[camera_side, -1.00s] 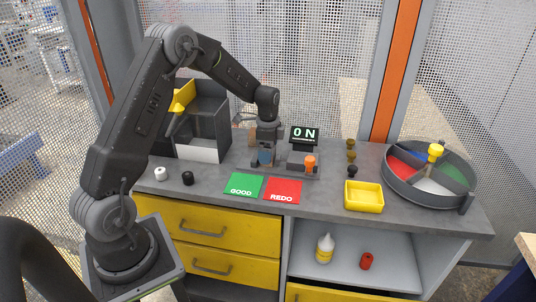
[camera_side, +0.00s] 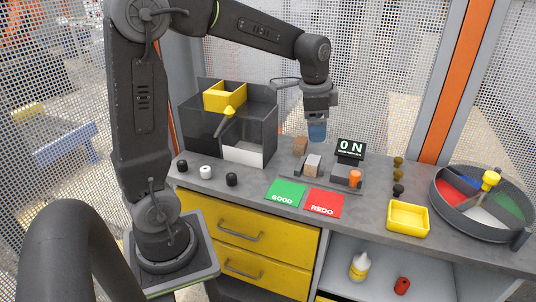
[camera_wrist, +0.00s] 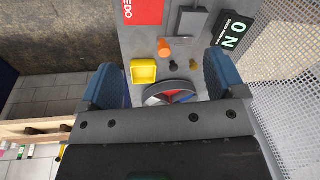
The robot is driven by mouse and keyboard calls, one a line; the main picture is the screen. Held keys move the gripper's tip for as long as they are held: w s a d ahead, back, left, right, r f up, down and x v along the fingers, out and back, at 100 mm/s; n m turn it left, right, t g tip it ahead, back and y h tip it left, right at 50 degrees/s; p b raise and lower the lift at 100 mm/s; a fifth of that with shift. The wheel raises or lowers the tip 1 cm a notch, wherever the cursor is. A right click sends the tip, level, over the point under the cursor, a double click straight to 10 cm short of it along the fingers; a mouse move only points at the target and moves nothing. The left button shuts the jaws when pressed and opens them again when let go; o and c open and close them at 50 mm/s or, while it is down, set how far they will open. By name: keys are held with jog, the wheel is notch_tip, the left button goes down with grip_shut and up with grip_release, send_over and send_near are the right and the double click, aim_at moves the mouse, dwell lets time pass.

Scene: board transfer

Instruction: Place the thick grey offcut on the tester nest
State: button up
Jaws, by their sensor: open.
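A pale grey-beige block (camera_side: 312,165), which looks like the thick offcut, stands on the grey base plate of the tester (camera_side: 330,182), left of the ON display (camera_side: 350,150). Whether it sits fully down in the nest is too small to tell. My gripper (camera_side: 317,134) is above and slightly right of the block, clear of it, pointing down with blue fingertips. In the wrist view my gripper (camera_wrist: 163,78) has its two blue fingers wide apart with nothing between them.
A brown block (camera_side: 300,146) stands behind the pale one. An orange knob (camera_side: 355,178) is at the plate's right end. Green GOOD (camera_side: 285,194) and red REDO (camera_side: 323,203) cards lie in front. A yellow tray (camera_side: 408,218), round divided bin (camera_side: 440,198) and dark bin (camera_side: 200,130) stand around.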

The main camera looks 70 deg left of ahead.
jog(key=s+d+n+t, duration=0.1)
jog(key=s+d+n, duration=0.2)
jog(key=s, duration=0.6)
jog(key=s+d+r+n+t, duration=0.1)
jog(key=s+d+n+t, duration=0.1)
jog(key=s+d, duration=0.6)
jog(key=shift+s+r+n+t+h, duration=0.3)
jog(key=shift+s+n, duration=0.1)
jog(key=shift+s, duration=0.3)
jog(key=shift+c, duration=0.2)
